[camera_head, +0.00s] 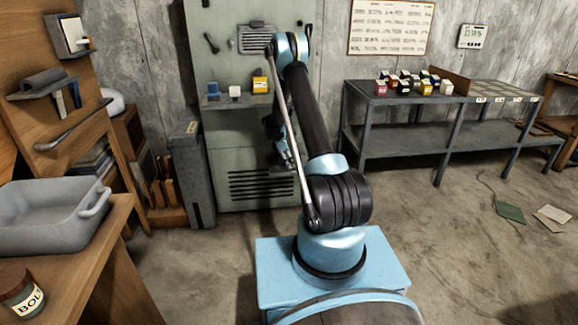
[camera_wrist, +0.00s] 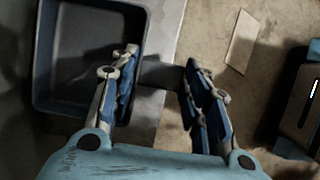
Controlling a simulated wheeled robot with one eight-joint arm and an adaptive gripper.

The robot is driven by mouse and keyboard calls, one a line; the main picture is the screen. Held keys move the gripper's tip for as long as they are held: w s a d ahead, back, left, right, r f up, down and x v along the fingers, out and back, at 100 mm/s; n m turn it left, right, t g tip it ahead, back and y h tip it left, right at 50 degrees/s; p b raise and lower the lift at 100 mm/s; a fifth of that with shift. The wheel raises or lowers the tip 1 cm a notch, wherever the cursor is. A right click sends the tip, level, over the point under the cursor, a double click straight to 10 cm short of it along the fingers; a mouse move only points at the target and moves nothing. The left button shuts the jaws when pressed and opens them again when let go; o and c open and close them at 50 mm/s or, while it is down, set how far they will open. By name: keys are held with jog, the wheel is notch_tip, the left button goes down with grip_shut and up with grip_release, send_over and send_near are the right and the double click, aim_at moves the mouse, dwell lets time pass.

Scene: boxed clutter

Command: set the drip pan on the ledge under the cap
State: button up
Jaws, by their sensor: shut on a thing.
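In the head view my gripper (camera_head: 285,155) is low in front of the grey-green cabinet, and my arm hides the pan. The ledge (camera_head: 225,102) juts from the cabinet front and carries small items. I cannot make out the cap; my arm covers part of the cabinet above the ledge.
A large grey tub (camera_head: 50,225) sits on the wooden bench at left. A grey metal shelf (camera_head: 400,148) stands at right. The floor between is mostly clear.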

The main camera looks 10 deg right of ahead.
jog(key=shift+f, duration=0.65)
jog(key=o, duration=1.2)
jog(key=v, duration=0.5)
jog(key=shift+a+r, duration=0.15)
jog(key=shift+a, duration=0.15)
jog(key=a, duration=1.1)
jog(key=shift+a, duration=0.2)
